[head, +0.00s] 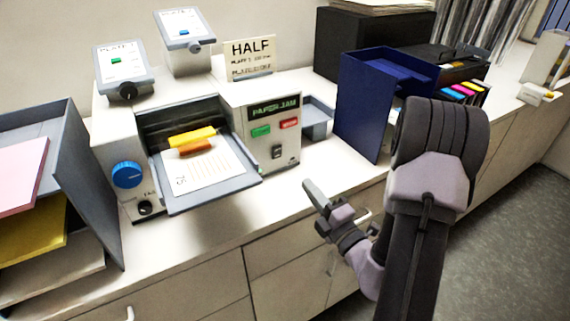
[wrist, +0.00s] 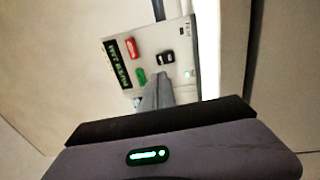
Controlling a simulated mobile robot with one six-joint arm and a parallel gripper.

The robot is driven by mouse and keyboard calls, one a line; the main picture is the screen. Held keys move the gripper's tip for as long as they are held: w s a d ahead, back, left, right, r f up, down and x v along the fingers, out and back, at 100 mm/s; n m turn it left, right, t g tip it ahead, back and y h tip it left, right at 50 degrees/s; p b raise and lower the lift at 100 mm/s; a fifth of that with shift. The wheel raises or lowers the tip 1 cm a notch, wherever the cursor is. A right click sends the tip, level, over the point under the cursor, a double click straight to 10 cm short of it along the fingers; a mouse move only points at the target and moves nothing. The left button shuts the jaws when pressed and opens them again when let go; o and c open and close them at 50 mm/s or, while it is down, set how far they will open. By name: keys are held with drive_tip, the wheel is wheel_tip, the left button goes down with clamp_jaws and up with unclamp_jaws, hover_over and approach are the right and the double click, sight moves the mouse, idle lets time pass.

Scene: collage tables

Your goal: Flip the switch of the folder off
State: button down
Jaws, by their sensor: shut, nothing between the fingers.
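The folder (head: 250,165) is a pale machine on the counter, with a lit display (head: 274,107) reading "PAPER JAM". Its black switch (head: 277,152) sits on the front panel below a green button (head: 261,131) and a red button (head: 289,123). My gripper (head: 309,186) is shut and empty, in front of and below the panel, apart from the switch. In the wrist view, the fingertips (wrist: 158,77) appear just below the switch (wrist: 165,57); which way the switch is set is too small to tell.
A blue holder (head: 362,105) stands right of the folder. A grey rack with coloured paper (head: 90,180) stands at the left. The counter front between folder and holder is clear.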

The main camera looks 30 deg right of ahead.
sight(279, 149)
drive_tip(key=w+f+b, duration=0.1)
drive_tip(key=b, duration=0.2)
drive_tip(key=shift+w+a+b, duration=0.1)
drive_tip(key=shift+w+b, duration=0.05)
drive_tip(key=shift+b, duration=0.2)
drive_tip(key=w+r+b, duration=0.1)
drive_tip(key=w, duration=0.2)
drive_tip(key=w+b, duration=0.1)
drive_tip(key=w, duration=0.3)
drive_tip(key=w+r, duration=0.1)
drive_tip(key=w, duration=0.3)
drive_tip(key=shift+w+a+r+b, duration=0.15)
drive_tip(key=shift+r+b, duration=0.2)
drive_tip(key=shift+b, duration=0.05)
